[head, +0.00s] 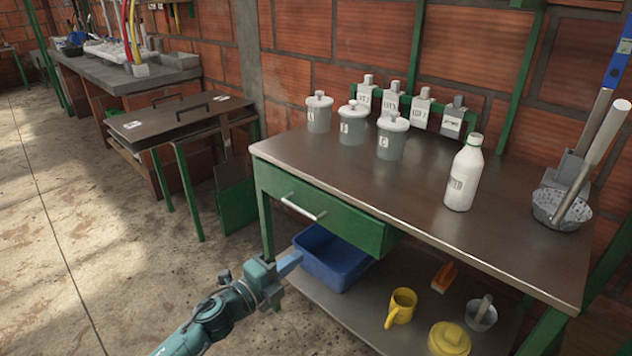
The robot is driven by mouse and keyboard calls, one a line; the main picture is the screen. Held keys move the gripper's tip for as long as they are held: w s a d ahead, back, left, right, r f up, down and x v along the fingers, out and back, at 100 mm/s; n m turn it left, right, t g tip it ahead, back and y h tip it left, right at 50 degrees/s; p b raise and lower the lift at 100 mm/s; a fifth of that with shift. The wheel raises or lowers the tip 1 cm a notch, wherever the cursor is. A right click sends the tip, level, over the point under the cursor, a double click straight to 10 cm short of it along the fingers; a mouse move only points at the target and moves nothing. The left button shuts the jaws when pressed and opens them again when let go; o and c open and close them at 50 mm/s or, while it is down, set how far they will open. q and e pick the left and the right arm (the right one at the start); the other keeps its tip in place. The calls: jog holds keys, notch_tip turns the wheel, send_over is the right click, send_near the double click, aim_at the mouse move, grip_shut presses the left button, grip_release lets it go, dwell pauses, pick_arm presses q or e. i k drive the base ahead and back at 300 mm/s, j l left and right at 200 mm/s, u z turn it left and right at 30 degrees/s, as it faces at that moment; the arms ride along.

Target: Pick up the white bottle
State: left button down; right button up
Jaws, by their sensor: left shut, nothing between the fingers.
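The white bottle (463,174) stands upright on the brown tabletop (340,178), toward its right side and close to the front edge. It has a label with dark lettering on its front. My left gripper (291,263) is shut and empty. It is in front of the table, below the tabletop and well to the left of the bottle, near the drawer. The bottle is apart from the gripper and nothing hides it. My right gripper is not in view.
Three grey lidded canisters (352,126) and several small labelled bottles (421,109) stand at the back. A metal strainer bowl (561,211) sits on the right. The green drawer (318,212) has a protruding handle. Below are a blue bin (330,262) and a yellow jug (402,303).

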aim_at(468, 165)
jog(key=k+j, duration=0.8)
jog(key=j, duration=0.1)
